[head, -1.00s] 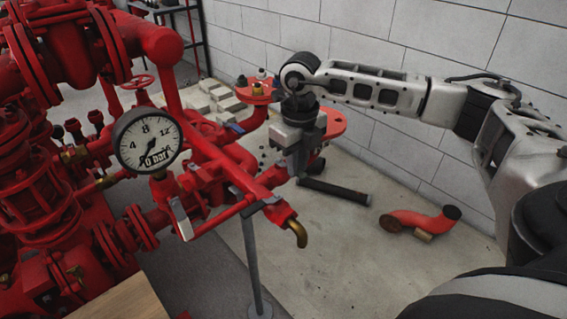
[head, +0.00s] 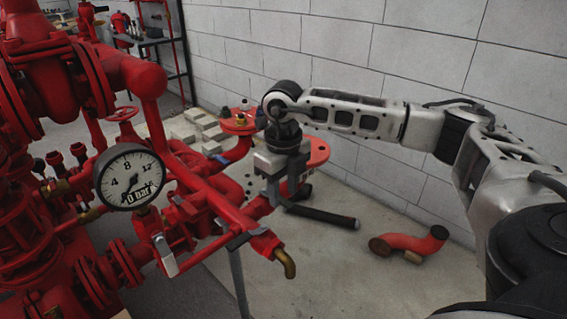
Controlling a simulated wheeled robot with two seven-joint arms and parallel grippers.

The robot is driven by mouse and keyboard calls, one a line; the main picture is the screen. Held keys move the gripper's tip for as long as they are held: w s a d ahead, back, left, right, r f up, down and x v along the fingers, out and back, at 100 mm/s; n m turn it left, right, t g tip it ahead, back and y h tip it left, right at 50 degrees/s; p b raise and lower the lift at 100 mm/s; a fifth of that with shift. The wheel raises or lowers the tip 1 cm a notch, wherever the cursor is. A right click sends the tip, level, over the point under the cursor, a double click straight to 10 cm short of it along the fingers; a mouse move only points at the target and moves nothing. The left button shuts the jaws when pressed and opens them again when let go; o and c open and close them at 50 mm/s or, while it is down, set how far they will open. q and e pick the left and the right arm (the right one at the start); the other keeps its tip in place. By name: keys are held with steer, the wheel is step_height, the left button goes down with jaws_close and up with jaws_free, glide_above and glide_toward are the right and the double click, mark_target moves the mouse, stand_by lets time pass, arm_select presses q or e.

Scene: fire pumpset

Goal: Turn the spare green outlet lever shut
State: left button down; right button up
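My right gripper (head: 270,195) points down beside the red outlet pipework, in front of the wall. Its fingertips are small and dark against the red pipe behind, so their opening and any contact are unclear. No green lever shows clearly; the gripper may hide part of it. A pale grey lever (head: 165,255) hangs down from the red manifold below the gauge. My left gripper is out of view.
A pressure gauge (head: 130,177) reads about 0 bar. A black bar (head: 322,215) and a red elbow pipe (head: 408,245) appear on the floor at right. Pale blocks (head: 195,127) lie by the wall. Red pump pipework crowds the left; the floor at right is mostly clear.

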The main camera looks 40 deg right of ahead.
mark_target(284, 200)
step_height(284, 200, up, 15)
steer(key=shift+r, duration=0.2)
stand_by(0.6)
